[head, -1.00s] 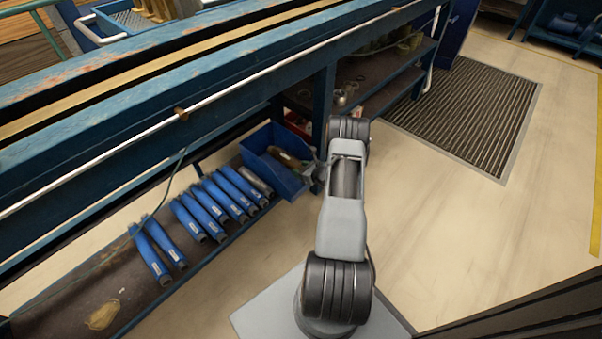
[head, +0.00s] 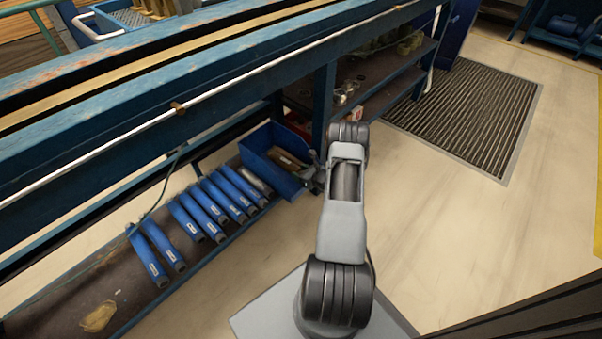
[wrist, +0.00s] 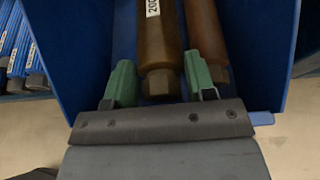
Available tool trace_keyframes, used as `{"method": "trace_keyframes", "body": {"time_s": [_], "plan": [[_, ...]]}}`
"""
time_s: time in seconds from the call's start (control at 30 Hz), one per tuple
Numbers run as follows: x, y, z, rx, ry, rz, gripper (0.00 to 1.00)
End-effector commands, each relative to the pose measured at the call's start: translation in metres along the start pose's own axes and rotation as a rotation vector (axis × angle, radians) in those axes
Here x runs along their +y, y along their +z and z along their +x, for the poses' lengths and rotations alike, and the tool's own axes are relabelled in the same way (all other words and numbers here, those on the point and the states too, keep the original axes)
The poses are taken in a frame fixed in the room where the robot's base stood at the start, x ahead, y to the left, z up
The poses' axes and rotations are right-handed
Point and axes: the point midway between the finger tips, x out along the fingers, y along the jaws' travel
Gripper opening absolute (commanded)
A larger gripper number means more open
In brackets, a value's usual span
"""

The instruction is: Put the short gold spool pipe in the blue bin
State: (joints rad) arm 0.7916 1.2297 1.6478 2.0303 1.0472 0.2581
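The blue bin (head: 268,140) stands on the lower shelf, under the bench, at the right end of a row of blue pipes. In the wrist view I look into the bin (wrist: 262,60). A gold-brown pipe (wrist: 160,40) with a white label reading "200" lies in it, its end towards me. A second gold-brown pipe (wrist: 207,30) lies beside it on the right, partly behind a finger. My gripper (wrist: 160,84) has its green fingertips apart, one on each side of the labelled pipe's end, with narrow gaps showing. The pipes' far ends are out of view.
Several blue pipes (head: 205,207) lie on the shelf left of the bin. A bench post (head: 322,105) stands close to my gripper and the bin. The floor (head: 450,210) on the right is clear. A ribbed mat (head: 465,115) lies further back.

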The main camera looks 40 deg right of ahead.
Motion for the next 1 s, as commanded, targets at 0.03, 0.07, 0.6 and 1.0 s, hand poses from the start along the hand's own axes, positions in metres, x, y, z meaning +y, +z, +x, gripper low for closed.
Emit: {"method": "trace_keyframes", "body": {"time_s": [0.03, 0.07, 0.6, 1.0], "plan": [[0.0, 0.001, 0.0, 0.0, 0.0, 0.0, 0.55], [0.0, 0.001, 0.0, 0.0, 0.0, 0.0, 0.58], [0.0, 0.01, -0.004, -0.001, 0.0, -0.001, 0.74], [-0.001, 0.014, -0.075, 0.0, -0.004, 0.002, 0.74]]}}
